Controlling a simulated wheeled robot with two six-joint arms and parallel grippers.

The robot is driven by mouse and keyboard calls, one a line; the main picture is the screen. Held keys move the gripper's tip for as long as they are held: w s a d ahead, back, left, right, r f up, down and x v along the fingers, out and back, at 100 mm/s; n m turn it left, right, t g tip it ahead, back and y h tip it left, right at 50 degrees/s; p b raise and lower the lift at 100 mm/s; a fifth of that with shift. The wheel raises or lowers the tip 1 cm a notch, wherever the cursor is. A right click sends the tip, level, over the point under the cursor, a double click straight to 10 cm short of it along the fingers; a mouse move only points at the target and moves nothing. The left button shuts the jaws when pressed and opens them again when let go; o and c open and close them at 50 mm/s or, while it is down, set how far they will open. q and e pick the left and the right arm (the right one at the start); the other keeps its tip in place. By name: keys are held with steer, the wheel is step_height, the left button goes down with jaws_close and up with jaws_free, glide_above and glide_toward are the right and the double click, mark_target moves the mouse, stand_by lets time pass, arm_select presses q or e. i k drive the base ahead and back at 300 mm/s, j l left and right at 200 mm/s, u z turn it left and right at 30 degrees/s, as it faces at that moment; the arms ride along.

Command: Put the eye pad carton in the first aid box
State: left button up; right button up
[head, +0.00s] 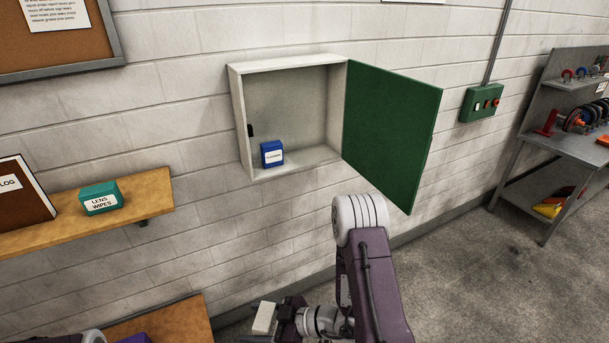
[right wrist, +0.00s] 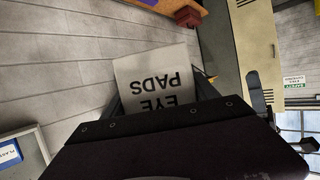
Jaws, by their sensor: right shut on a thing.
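The eye pad carton is a white box (head: 264,318), low in the head view. In the right wrist view its label "EYE PADS" (right wrist: 158,82) reads upside down. My right gripper (head: 280,318) is shut on the carton, below the first aid box and in front of the wall. The first aid box (head: 237,112) is a white wall cabinet. Its green door (head: 390,130) stands wide open to the right. A blue carton (head: 272,153) stands inside on the box floor, left of the middle, with bare floor to its right. My left gripper is out of view.
A wooden shelf (head: 150,190) at left holds a teal lens wipes carton (head: 100,198) and a brown log book (head: 22,190). A lower wooden surface (head: 180,325) is at bottom left. A green switch box (head: 482,103) and a grey workbench (head: 575,150) are at right.

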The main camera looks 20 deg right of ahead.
mark_target(310, 157)
steer(key=i+l, duration=0.1)
steer(key=l, duration=0.25)
steer(key=i+l, duration=0.15)
steer(key=l, duration=0.15)
steer(key=i+l, duration=0.1)
steer(key=l, duration=0.25)
steer(key=i+l, duration=0.1)
steer(key=l, duration=0.25)
